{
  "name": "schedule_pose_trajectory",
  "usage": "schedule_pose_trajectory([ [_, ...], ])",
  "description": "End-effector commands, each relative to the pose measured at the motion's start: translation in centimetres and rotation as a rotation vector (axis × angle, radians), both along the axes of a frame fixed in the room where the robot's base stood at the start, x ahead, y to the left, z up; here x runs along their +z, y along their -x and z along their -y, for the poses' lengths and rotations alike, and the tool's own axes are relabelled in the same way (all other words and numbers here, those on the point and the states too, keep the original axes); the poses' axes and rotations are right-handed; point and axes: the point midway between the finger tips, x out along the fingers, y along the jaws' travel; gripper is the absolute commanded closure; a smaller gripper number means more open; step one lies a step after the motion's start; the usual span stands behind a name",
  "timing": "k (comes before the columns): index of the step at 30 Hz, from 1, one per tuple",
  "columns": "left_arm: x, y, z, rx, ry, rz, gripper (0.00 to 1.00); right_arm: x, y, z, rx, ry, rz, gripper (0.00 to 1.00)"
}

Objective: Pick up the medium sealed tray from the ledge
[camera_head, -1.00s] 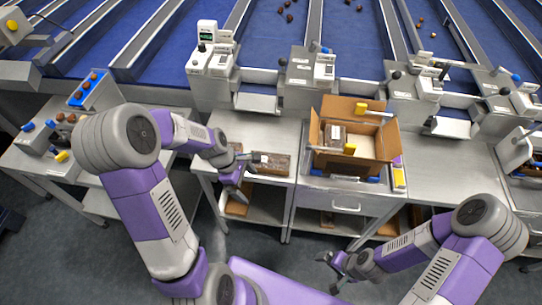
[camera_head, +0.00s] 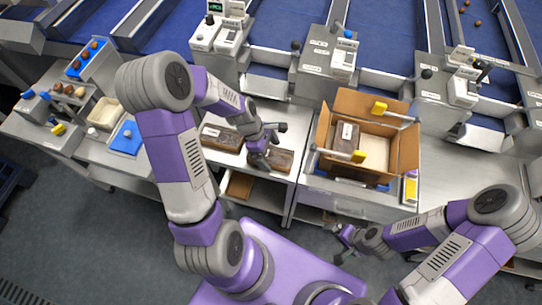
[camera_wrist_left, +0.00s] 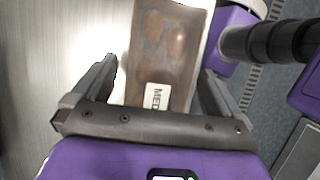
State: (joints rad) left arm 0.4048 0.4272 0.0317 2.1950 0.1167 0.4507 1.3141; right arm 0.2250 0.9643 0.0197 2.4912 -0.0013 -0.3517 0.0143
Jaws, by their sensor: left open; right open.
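The medium sealed tray (camera_wrist_left: 165,50), brown under clear film with a white "MED" label, lies between the fingers of my left gripper (camera_wrist_left: 160,78) in the left wrist view. The fingers are open, one on each side of it, and do not grip it. In the head view my left gripper (camera_head: 265,148) is over the ledge (camera_head: 256,197), at a brown tray (camera_head: 282,162) that it partly covers. Another brown tray (camera_head: 220,137) lies to the left on the same ledge. My right gripper (camera_head: 345,241) is open and empty, in front of the benches.
An open cardboard box (camera_head: 402,152) with a dark tray (camera_head: 346,134) inside stands to the right of the ledge. Weighing machines (camera_head: 327,58) line the back. A blue mat (camera_head: 127,138) and a beige bin (camera_head: 104,112) are at left.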

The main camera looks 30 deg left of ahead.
Motion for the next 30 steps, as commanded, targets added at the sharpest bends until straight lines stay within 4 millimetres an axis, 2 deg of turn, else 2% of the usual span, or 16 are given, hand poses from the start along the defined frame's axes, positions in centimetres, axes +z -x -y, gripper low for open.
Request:
schedule_pose_trajectory([
  [3,-1.04,-0.05,0.38,0.001,0.000,-0.001,0.00,-0.24,-0.03,0.00,0.000,0.000,0.001,0.00],
  [11,-1.08,-0.10,0.41,0.001,-0.001,0.000,0.02,-0.20,-0.03,0.00,0.000,0.000,0.001,0.00],
  [21,-1.07,-0.10,0.42,0.000,0.000,0.001,0.54,-0.20,-0.03,0.00,0.000,0.000,0.001,0.00],
  [30,-0.46,-0.16,0.42,0.000,-0.002,0.003,0.54,-0.04,-0.03,0.00,0.000,0.000,0.001,0.00],
])
